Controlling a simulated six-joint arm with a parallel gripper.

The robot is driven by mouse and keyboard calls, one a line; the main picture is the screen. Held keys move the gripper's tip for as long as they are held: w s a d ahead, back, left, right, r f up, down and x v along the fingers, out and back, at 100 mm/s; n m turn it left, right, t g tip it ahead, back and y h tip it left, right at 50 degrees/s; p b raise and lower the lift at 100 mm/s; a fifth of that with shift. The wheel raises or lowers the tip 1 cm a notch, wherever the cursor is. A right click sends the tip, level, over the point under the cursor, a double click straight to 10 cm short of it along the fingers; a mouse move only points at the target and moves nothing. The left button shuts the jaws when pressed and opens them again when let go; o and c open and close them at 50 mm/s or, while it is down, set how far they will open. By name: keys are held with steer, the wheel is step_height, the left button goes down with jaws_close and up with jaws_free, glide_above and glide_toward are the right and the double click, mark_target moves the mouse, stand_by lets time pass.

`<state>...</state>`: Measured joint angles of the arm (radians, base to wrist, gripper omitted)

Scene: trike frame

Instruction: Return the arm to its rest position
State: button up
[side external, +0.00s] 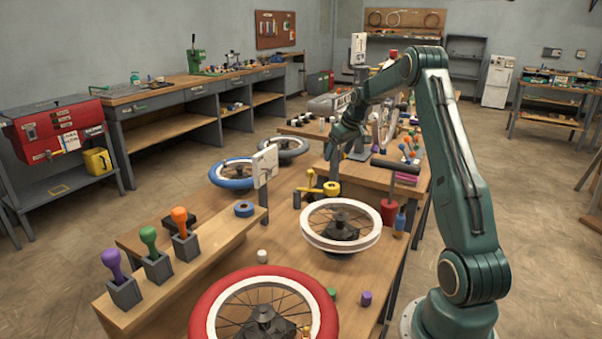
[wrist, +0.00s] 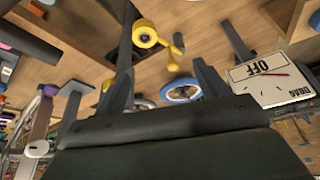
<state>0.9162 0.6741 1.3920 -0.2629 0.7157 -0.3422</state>
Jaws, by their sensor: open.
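My gripper (side external: 345,145) is above the middle of the workbench (side external: 290,212) in the side view, with the green arm arched up and over from the right. In the wrist view my gripper's two fingers (wrist: 163,88) stand apart, and I see nothing held between them. The yellow part also shows beyond the fingers in the wrist view (wrist: 146,36).
A white-rimmed wheel (side external: 312,232), a red-tyred wheel (side external: 215,305) and a blue-tyred wheel (side external: 232,183) are on or around the bench. Purple, green and orange handles (side external: 149,238) stand in grey holders at front left. A white dial panel (side external: 265,165) stands upright near the gripper.

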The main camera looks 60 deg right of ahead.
steer(key=s+a+r+n, duration=0.1)
steer(key=a+r, duration=0.4)
steer(key=a, duration=0.5)
steer(key=s+a+r, duration=0.1)
steer(key=a+r, duration=0.4)
steer(key=a, duration=0.4)
steer(key=s+a+r+n, duration=0.15)
steer(key=a+r, duration=0.35)
steer(key=a, duration=0.5)
steer(key=s+a+f+n+y, duration=0.1)
steer(key=s+a, duration=0.7)
steer(key=s, duration=0.2)
steer(key=s+a+f+t, duration=0.1)
steer(key=s+a, duration=0.6)
steer(key=s, duration=0.3)
steer(key=shift+a+f+n+y, duration=0.35)
steer(key=shift+y, duration=0.05)
steer(key=shift+w, duration=0.1)
